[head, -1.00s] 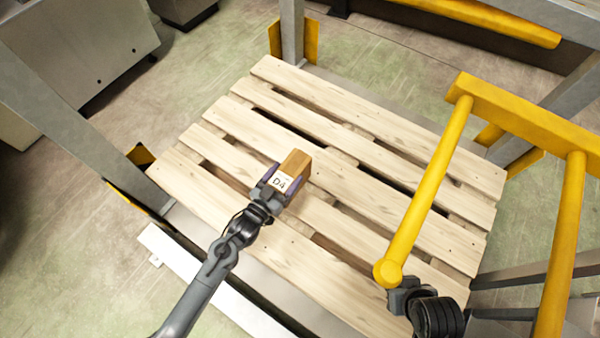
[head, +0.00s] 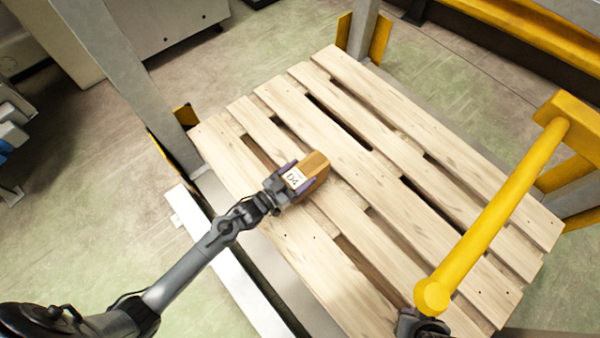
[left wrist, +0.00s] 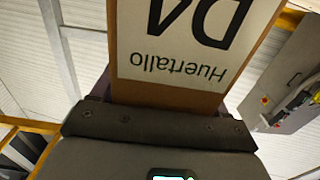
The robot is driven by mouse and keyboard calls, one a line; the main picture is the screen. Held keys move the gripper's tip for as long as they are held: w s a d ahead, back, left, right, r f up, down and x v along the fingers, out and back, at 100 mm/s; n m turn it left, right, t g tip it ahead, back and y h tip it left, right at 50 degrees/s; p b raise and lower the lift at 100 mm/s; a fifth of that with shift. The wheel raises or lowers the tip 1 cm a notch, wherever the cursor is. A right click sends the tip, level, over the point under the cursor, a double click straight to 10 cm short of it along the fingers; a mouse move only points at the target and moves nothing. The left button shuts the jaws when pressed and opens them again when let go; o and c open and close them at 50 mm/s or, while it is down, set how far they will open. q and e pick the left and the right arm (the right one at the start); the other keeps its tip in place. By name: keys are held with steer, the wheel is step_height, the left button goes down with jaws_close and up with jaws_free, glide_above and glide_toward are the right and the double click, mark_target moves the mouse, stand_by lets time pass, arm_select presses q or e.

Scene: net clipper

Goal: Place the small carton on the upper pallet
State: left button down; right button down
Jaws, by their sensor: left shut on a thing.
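The small carton (head: 315,167) is brown with a white label reading D4. My left gripper (head: 291,183) is shut on it, over the wooden pallet (head: 385,165). Whether the carton touches the slats or hangs above them, I cannot tell. In the left wrist view the carton (left wrist: 165,92) fills the top middle, its label upside down and reading "Huertallo" and D4. My right gripper (head: 420,324) shows only in part at the bottom edge, by the end of a yellow bar; its fingers cannot be made out.
A thick yellow bar (head: 495,215) juts over the right part of the pallet. Grey rack posts (head: 125,75) stand at the left and back, with yellow guards (head: 378,38). The pallet's slats around the carton are bare. A grey cabinet (head: 150,30) stands behind.

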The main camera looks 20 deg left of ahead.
arm_select(q)
steer(key=shift+f, duration=0.35)
steer(key=shift+w, duration=0.1)
steer(key=shift+c, duration=1.5)
jaws_free()
steer(key=shift+f, duration=0.3)
steer(key=o, duration=0.3)
steer(key=shift+r, duration=0.15)
